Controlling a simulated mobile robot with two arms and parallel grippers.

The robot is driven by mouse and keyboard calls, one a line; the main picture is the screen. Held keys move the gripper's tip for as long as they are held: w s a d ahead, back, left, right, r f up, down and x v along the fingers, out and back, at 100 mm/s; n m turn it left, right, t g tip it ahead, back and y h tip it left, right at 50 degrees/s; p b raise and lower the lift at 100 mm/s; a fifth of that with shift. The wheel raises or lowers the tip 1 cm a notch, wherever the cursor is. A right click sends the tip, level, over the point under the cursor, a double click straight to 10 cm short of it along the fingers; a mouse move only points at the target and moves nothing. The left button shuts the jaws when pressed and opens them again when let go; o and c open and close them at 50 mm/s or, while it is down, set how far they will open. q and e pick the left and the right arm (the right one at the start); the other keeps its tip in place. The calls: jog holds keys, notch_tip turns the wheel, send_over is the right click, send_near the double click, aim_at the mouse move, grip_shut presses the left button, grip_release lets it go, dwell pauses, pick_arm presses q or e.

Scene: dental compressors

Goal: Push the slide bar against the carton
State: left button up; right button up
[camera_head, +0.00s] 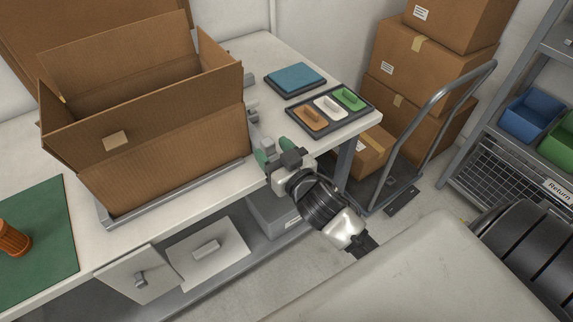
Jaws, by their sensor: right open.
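The open brown carton (165,162) stands upright on the table with its flaps raised. A grey metal rail (175,196) runs along its front lower edge. A narrow grey bar, which looks like the slide bar (254,130), lies along the carton's right side, partly hidden by the carton and my gripper. Whether the bar touches the carton cannot be told. My right gripper (271,150) is open, with green fingertips, at the bar's near end just right of the carton's front right corner. Nothing shows held in it. My left gripper is out of view.
On the table (262,50), a blue pad (295,78) and a tray with coloured blocks (339,131) lie to the right. An orange-brown cylinder (12,238) stands on a green mat (52,215) at left. A cart with boxes (388,160) stands beyond the table's right end.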

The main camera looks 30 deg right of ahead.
jog(key=s, duration=0.7)
jog(key=shift+s+d+b, duration=0.2)
jog(key=shift+d+b, duration=0.05)
jog(key=shift+b, duration=0.05)
jog(key=s+d+f+g+h+p, duration=0.1)
jog(key=s+f+g+p, duration=0.2)
jog(key=f, duration=1.2)
jog(key=s+f+g+p, duration=0.1)
jog(key=s+f+g, duration=0.3)
jog(key=f, duration=1.1)
jog(key=s+f+g+p, duration=0.1)
jog(key=s+f+g, duration=0.4)
jog(key=s, duration=0.8)
jog(key=s+f+n+g+p, duration=0.1)
jog(key=s+f+g, duration=0.4)
jog(key=s+f, duration=0.7)
jog(key=shift+s+d+f+h, duration=0.15)
jog(key=shift+s+f+h, duration=0.05)
jog(key=shift+s+h, duration=0.15)
